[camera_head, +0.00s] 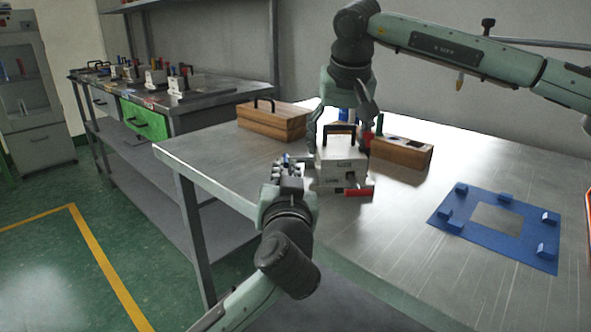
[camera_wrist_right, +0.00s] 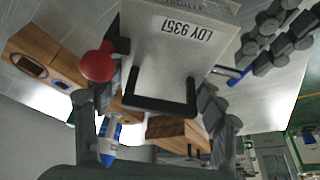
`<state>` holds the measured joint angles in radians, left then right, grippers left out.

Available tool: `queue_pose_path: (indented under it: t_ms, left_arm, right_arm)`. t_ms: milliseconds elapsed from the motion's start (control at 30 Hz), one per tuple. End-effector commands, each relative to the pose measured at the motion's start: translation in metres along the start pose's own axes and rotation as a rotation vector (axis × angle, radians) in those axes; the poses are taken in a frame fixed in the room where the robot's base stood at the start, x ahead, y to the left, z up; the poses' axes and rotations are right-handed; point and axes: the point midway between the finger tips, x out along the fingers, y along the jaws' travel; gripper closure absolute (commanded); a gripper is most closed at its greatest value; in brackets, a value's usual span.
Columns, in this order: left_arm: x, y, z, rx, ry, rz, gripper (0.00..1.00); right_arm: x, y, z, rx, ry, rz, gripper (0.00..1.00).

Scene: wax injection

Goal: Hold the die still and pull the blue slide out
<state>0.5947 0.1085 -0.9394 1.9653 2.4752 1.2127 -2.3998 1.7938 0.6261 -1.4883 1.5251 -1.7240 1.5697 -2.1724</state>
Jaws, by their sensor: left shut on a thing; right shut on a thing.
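The die (camera_head: 341,160) is a pale metal block with a black handle on top, standing upright near the table's left part. It also shows in the right wrist view (camera_wrist_right: 175,50). My right gripper (camera_head: 339,137) comes down from above and is shut on the die, one finger on each side. My left gripper (camera_head: 289,168) is at the die's left side, shut on the blue slide (camera_wrist_right: 238,77). Only a small part of the blue slide shows between the fingers. A red slide (camera_head: 358,192) sticks out at the die's front lower edge.
A wooden block with holes (camera_head: 401,153) stands close right of the die. A wooden box with a black handle (camera_head: 273,121) stands behind left. A blue mat with raised tabs (camera_head: 448,222) lies at the right. The table front is clear.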

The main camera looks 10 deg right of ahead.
Motion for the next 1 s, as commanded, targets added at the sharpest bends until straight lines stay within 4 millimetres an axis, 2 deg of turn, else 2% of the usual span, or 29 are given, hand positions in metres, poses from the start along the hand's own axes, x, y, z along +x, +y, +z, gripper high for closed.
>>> queue_pose_path:
  t_ms: [133, 167, 233, 567, 733, 1000]
  left_arm:
    - [0.001, -0.004, 0.002, 0.002, -0.004, -0.011, 1.00]
    - [0.001, -0.004, 0.002, 0.002, -0.005, -0.011, 0.89]
    - [0.002, -0.004, 0.002, 0.002, -0.004, -0.012, 0.81]
    - [-0.002, -0.002, 0.001, 0.001, -0.002, -0.007, 0.81]
    - [-0.024, -0.001, 0.001, 0.001, -0.002, -0.005, 0.81]
    - [-0.082, -0.002, 0.002, 0.000, -0.004, -0.006, 0.81]
  right_arm:
    - [0.001, 0.003, 0.000, 0.004, -0.001, 0.006, 0.90]
    - [0.001, 0.003, -0.001, 0.004, -0.001, 0.006, 0.90]
    - [0.001, 0.004, -0.001, 0.005, -0.001, 0.007, 0.90]
    - [0.001, 0.004, -0.001, 0.005, 0.000, 0.007, 0.90]
    - [0.001, 0.004, -0.001, 0.005, 0.000, 0.007, 0.90]
    - [0.001, 0.004, -0.001, 0.005, 0.000, 0.007, 0.90]
